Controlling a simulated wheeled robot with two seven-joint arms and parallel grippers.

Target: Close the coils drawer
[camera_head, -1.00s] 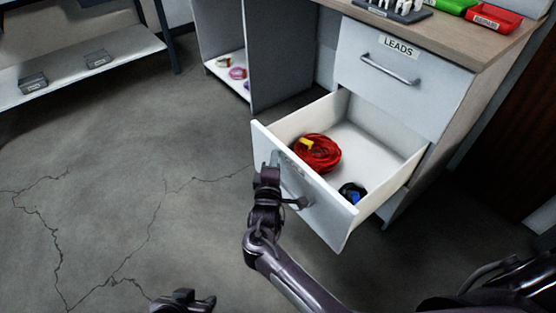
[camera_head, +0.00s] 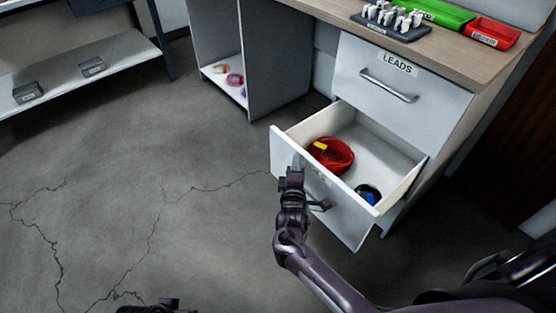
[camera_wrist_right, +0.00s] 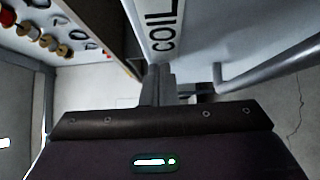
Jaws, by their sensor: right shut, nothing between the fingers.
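The white coils drawer (camera_head: 345,212) under the LEADS drawer (camera_head: 400,80) stands partly open. A red coil (camera_head: 330,158) and a smaller black and blue coil (camera_head: 368,193) lie inside it. My right gripper (camera_head: 293,170) is shut and empty at the outer face of the drawer front, left of its handle. In the right wrist view, the shut fingers (camera_wrist_right: 160,85) are at the front beside the COIL lettering (camera_wrist_right: 168,30), with the bar handle (camera_wrist_right: 270,65) to the right; exact contact is hard to tell. My left gripper (camera_head: 150,308) barely shows at the bottom edge.
The worktop (camera_head: 450,45) above holds a dark rack (camera_head: 393,20), a green tray (camera_head: 440,12) and a red tray (camera_head: 492,33). An open shelf unit (camera_head: 240,90) stands left of the drawers. The cracked floor (camera_head: 120,180) at left is clear.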

